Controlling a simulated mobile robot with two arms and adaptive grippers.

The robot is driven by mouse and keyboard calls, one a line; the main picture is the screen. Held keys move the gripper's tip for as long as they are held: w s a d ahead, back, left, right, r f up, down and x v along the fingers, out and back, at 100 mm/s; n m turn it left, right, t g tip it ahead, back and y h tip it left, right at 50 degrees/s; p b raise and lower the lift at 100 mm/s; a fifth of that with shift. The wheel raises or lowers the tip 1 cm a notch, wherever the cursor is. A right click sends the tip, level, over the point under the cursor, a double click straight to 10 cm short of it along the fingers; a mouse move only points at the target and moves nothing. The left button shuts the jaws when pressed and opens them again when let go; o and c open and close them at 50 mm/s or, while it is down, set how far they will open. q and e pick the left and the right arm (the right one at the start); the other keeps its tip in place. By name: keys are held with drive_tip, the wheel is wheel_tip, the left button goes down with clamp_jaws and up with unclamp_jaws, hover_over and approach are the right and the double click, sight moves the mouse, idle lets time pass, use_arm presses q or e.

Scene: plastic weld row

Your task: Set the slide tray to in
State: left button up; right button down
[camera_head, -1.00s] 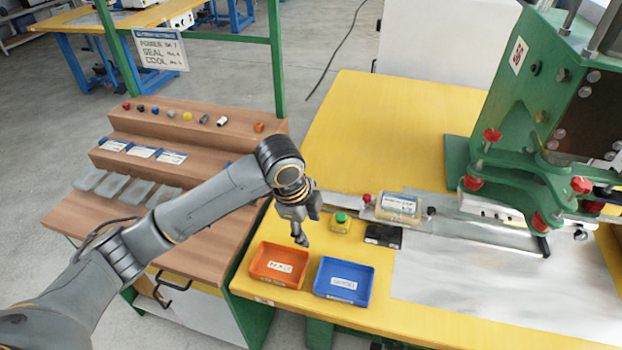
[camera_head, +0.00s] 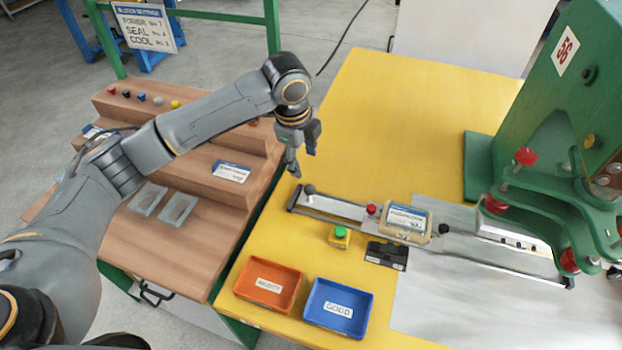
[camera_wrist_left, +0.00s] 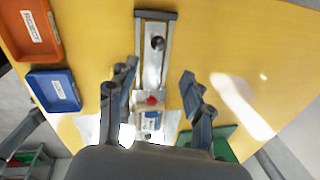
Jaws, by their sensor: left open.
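The slide tray (camera_head: 405,222) is a flat carriage holding a clear box with a blue and white label. It sits about midway along a metal rail (camera_head: 340,208) that runs right toward the green press. A dark round knob (camera_head: 309,190) stands at the rail's left end; it also shows in the left wrist view (camera_wrist_left: 157,43). My left gripper (camera_head: 298,170) is above and just behind that left end, fingers down, touching nothing. In the left wrist view its open fingers (camera_wrist_left: 160,95) straddle the rail, with the tray (camera_wrist_left: 150,118) between them in the picture. My right gripper is not in view.
An orange bin (camera_head: 268,284) and a blue bin (camera_head: 338,308) stand in front of the rail. A green button box (camera_head: 340,236) and a black box (camera_head: 386,255) sit between. The green press (camera_head: 560,140) stands right. The yellow table behind the rail is clear.

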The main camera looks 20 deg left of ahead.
use_arm(q)
hover_over(309, 187)
drive_tip(key=s, duration=0.2)
wheel_tip(309, 187, down, 5)
drive_tip(key=f, duration=0.2)
drive_tip(key=w+f, duration=0.1)
drive_tip(key=f, duration=0.3)
drive_tip(key=shift+w+a+f, duration=0.1)
drive_tip(key=shift+w+f, duration=0.1)
drive_tip(key=shift+w, duration=0.2)
drive_tip(key=shift+w+f, duration=0.1)
drive_tip(key=shift+f, duration=0.15)
drive_tip(key=shift+c, duration=1.1)
clamp_jaws()
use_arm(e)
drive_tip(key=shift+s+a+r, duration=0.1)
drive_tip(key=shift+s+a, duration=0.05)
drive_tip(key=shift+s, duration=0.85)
